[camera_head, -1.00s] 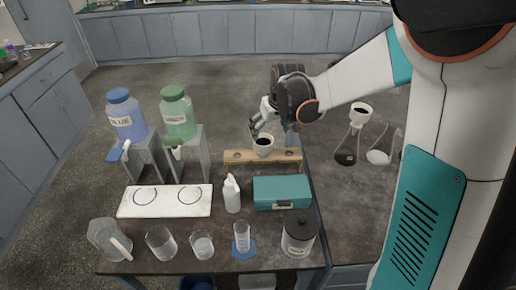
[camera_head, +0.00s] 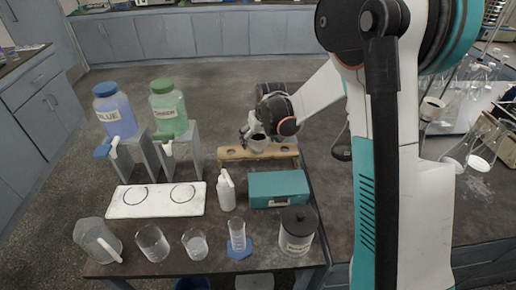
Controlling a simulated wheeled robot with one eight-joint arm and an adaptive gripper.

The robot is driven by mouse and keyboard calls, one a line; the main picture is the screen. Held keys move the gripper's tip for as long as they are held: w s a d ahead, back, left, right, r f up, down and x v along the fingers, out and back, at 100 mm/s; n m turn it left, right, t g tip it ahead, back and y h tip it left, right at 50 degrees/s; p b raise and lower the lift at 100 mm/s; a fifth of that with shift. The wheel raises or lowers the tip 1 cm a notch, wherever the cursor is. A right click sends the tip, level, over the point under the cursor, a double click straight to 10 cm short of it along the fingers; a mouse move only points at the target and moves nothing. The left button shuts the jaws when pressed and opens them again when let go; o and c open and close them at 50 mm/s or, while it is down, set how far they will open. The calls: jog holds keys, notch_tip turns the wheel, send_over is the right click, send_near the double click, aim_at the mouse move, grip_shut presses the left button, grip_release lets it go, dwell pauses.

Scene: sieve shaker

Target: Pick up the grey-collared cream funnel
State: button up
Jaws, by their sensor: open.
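A cream funnel (camera_head: 258,145) with a dark inside sits at the wooden stand (camera_head: 230,154) at the back of the table. My gripper (camera_head: 247,133) is open at this funnel's upper left rim, with its fingers close to it. I cannot tell whether they touch. A second cream funnel (camera_head: 432,103) shows to the right of my arm, partly hidden by it, where it sits in the neck of a flask. Collar colours are too small to tell on either funnel.
A teal case (camera_head: 278,184), a white bottle (camera_head: 227,192) and a black-lidded jar (camera_head: 297,232) stand in front of the stand. The blue bottle (camera_head: 115,112) and green bottle (camera_head: 169,110) stand at left. Several flasks, including one with white contents (camera_head: 478,160), stand at right.

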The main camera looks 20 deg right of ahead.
jog(key=shift+r, duration=0.1)
jog(key=c, duration=1.1)
